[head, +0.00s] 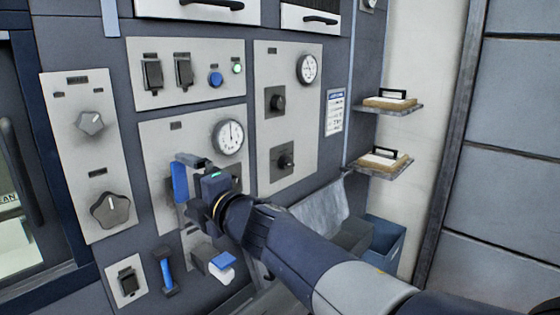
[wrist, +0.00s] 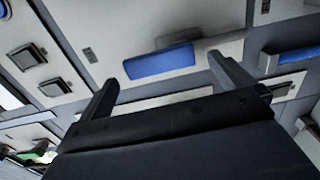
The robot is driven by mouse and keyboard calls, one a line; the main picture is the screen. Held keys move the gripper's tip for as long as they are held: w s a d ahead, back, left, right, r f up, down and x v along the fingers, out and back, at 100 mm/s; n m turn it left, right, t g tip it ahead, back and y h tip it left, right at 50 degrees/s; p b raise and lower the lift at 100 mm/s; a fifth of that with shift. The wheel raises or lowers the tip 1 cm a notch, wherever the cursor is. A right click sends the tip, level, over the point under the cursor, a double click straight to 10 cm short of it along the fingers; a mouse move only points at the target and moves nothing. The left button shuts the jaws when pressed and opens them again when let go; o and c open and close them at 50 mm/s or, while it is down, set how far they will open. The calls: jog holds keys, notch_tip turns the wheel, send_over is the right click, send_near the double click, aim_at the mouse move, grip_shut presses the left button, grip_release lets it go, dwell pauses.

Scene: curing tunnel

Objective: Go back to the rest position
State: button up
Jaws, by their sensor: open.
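My gripper (head: 194,168) is at the end of my arm, in front of the lower middle panel (head: 158,140) with the round gauge. In the wrist view my gripper (wrist: 165,78) has its two fingers spread wide, with nothing held between them. A blue handle (head: 180,182) shows just left of the gripper in the head view. In the wrist view a blue handle (wrist: 162,62) lies beyond and between the fingertips. I cannot tell how far the fingertips are from it. My wrist hides part of the panel.
Knobs (head: 110,210) sit on the left panel, and a blue lever (head: 166,272) is below. Two shelves (head: 386,165) stick out at the right, above a blue bin (head: 384,240). A grey cloth (head: 322,208) hangs near my forearm.

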aim_at(180, 183)
jog(key=shift+x, duration=2.25)
